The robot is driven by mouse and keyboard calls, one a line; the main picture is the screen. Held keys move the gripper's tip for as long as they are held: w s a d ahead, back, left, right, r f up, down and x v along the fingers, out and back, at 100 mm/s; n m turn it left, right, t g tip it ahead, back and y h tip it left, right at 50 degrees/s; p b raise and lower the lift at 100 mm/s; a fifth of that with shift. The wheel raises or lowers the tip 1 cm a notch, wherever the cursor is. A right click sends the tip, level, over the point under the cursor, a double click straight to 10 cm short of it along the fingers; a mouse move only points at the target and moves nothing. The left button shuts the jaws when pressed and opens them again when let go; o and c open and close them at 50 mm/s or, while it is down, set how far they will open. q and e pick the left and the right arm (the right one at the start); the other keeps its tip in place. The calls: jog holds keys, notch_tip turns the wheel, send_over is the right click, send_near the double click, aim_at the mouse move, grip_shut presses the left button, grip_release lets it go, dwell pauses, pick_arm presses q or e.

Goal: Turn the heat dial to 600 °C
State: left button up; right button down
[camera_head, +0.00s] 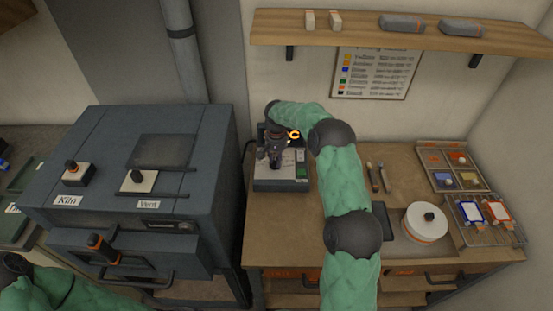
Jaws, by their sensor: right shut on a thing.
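A small grey control box (283,185) with a pale top face and a green patch at its right stands at the left end of the wooden workbench, beside the kiln. My right gripper (275,161) reaches down over the box's top, with its fingers shut on the heat dial. The gripper hides the dial and its markings, so I cannot read its setting. My left gripper is out of view; only part of my left arm shows at the lower left.
The dark kiln (120,200) with Kiln and Vent switches stands left of the workbench (275,235). Brushes (378,178), a round white turntable (425,222) and trays (455,165) lie at right. A shelf (350,31) and colour chart (372,73) are on the wall.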

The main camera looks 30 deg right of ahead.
aim_at(276, 160)
jog(key=shift+n, duration=0.5)
jog(key=c, duration=1)
grip_release()
notch_tip(276, 160, up, 12)
jog(key=shift+r, duration=0.1)
